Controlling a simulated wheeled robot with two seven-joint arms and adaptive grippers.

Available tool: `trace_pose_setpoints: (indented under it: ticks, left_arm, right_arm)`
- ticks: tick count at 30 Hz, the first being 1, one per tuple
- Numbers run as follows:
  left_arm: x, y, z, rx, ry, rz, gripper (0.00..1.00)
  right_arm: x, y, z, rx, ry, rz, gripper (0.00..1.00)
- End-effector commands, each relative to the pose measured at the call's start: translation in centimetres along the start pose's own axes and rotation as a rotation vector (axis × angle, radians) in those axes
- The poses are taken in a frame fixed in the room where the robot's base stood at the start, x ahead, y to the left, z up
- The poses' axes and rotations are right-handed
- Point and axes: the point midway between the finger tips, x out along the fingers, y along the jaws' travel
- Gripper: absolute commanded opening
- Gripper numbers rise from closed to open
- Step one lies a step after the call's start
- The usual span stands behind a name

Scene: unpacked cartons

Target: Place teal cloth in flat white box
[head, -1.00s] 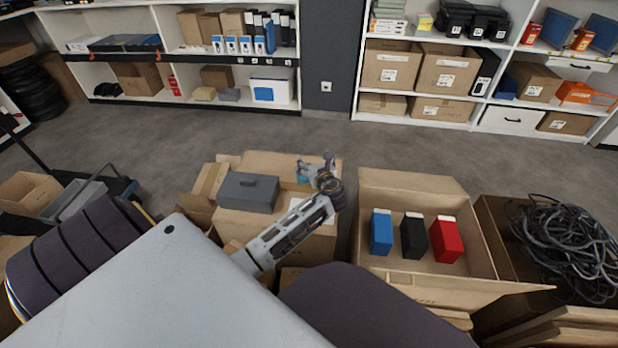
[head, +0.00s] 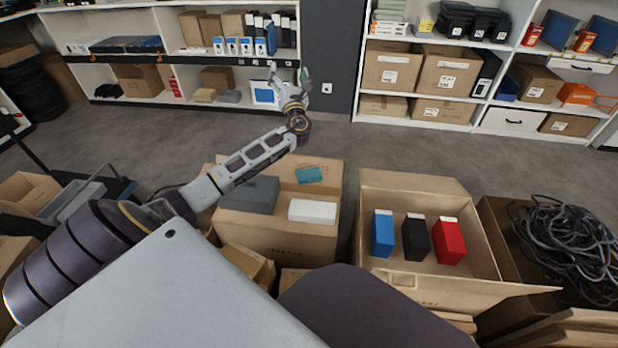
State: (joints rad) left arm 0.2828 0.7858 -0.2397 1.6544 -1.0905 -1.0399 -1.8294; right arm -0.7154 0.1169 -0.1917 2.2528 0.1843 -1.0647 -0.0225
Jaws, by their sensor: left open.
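The teal cloth (head: 309,175) lies on top of a closed-looking brown carton, near its back edge. The flat white box (head: 312,211) sits on the same carton in front of the cloth, with a strip of bare cardboard between them. I cannot tell whether its top is open. My left gripper (head: 288,74) is open and empty, raised with its fingers up, and appears above and beyond the cloth in the head view. My right gripper is not in view.
A dark grey box (head: 249,194) sits left of the white box, partly behind my left arm. To the right, an open carton (head: 375,200) holds a blue, a black and a red box. A carton of coiled black cables (head: 567,245) stands far right. Shelves line the back.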

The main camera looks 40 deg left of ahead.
Motion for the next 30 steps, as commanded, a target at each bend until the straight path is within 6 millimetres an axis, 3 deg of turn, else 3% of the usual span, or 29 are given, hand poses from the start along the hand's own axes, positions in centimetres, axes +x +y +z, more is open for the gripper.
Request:
trace_pose_setpoints:
  ticks: [6, 15, 23, 30]
  left_arm:
    - [3.4, -0.1, 4.6, 0.108, -0.191, -0.125, 0.83]
    - [4.6, -2.6, 7.3, 0.222, -0.343, -0.362, 0.83]
    - [3.9, -5.4, 6.6, 0.305, -0.380, -0.589, 0.83]
    - [2.1, -7.8, 4.0, 0.369, -0.349, -0.807, 0.83]
  right_arm:
    - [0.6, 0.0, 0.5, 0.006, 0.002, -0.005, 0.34]
    - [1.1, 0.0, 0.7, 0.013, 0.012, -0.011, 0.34]
    - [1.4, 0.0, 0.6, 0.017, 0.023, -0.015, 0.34]
    - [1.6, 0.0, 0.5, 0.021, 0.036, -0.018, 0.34]
